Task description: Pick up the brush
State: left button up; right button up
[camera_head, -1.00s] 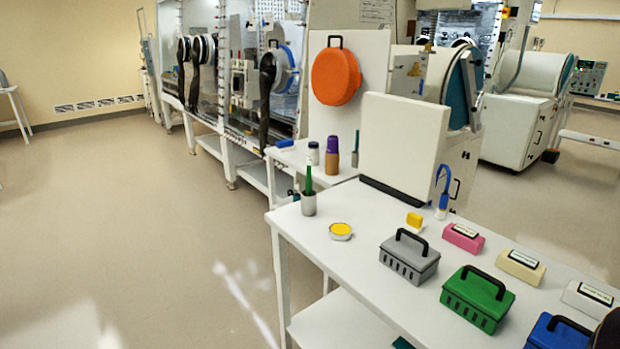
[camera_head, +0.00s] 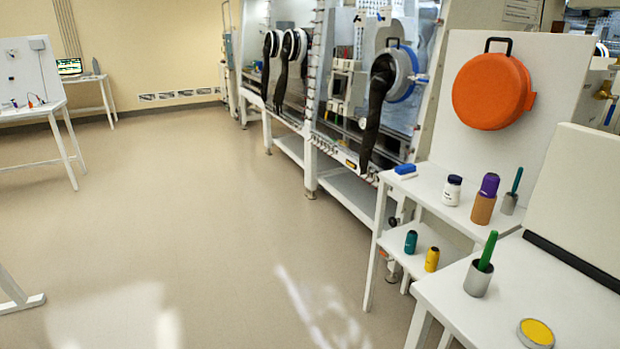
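A green-handled tool (camera_head: 488,251) stands tilted in a grey cup (camera_head: 478,281) at the corner of the near white table. A teal-handled tool (camera_head: 517,180) stands in a smaller grey cup (camera_head: 509,204) on the white table behind it. Their lower ends are hidden in the cups, so I cannot tell which is the brush. Neither of my grippers is in view.
The near table (camera_head: 460,305) also holds a round tin with a yellow top (camera_head: 536,333). Open floor (camera_head: 200,220) lies to the left.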

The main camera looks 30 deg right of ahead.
aim_at(487, 253)
jog(key=i+j, duration=0.1)
jog(key=i, duration=0.4)
jog(key=i+z, duration=0.15)
jog(key=i, duration=0.4)
jog(key=z, duration=1.4)
